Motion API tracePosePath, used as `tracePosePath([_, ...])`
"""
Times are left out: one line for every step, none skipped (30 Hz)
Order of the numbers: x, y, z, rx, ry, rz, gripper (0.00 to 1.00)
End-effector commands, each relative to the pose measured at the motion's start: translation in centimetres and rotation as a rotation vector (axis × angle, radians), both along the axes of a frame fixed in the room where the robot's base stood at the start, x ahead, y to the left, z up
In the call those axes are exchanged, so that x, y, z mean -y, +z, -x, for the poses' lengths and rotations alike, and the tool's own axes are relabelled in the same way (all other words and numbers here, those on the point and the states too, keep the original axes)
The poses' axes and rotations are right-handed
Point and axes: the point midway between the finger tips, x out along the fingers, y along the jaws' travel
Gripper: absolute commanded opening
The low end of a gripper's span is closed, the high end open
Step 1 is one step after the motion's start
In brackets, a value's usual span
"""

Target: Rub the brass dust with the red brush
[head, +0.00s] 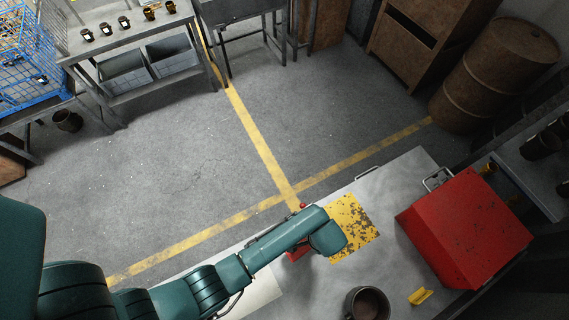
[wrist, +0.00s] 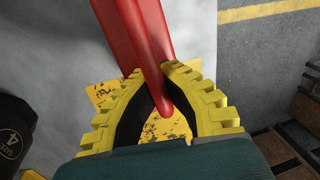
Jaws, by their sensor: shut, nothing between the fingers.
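A red tool with a long handle, which I take as the red brush, shows in the wrist view (wrist: 150,60). Its rounded end lies across the space between the finger tips. No firm hold is visible, and its bristles are not in view. In the head view, a bit of red (head: 296,254) shows beside my arm, over the bench. My gripper (wrist: 160,70) has ridged yellow fingers with black pads, drawn together at the tips. A yellow square with dark specks (head: 352,228) lies on the bench past my wrist. I cannot tell brass dust from worn paint on it.
A red metal box (head: 468,225) stands on the grey bench (head: 395,180) at right. A dark mug (head: 367,304) and a small yellow object (head: 420,296) stand near the front. Bare bench lies between the square and the box.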

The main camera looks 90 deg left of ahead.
Motion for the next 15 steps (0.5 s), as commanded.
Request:
tracePosePath([0.1,0.9,0.0,-0.001,-0.001,0.001,0.00])
tracePosePath([0.1,1.2,0.0,0.000,-0.002,0.000,0.00])
tracePosePath([0.1,1.5,0.0,0.000,-0.003,0.000,0.00])
tracePosePath([0.1,1.8,-0.1,0.000,-0.003,0.000,0.00])
tracePosePath([0.1,2.0,-0.1,0.000,-0.004,0.000,0.00])
tracePosePath([0.1,2.4,-0.1,0.000,-0.004,0.000,0.00])
tracePosePath([0.1,2.6,-0.1,0.000,-0.005,0.000,0.00])
tracePosePath([0.1,2.9,-0.1,0.000,-0.005,0.000,0.00])
tracePosePath([0.2,3.2,-0.1,0.000,-0.006,0.000,0.00])
tracePosePath([0.2,3.5,-0.1,0.000,-0.007,0.000,0.00])
tracePosePath([0.2,3.7,-0.1,0.000,-0.007,0.000,0.00])
tracePosePath([0.2,4.0,-0.1,0.000,-0.008,0.000,0.00])
tracePosePath([0.2,4.2,-0.2,0.000,-0.008,0.000,0.00])
tracePosePath([0.2,4.4,-0.2,0.000,-0.009,0.000,0.00])
tracePosePath([0.2,4.5,-0.2,0.000,-0.009,0.000,0.00])
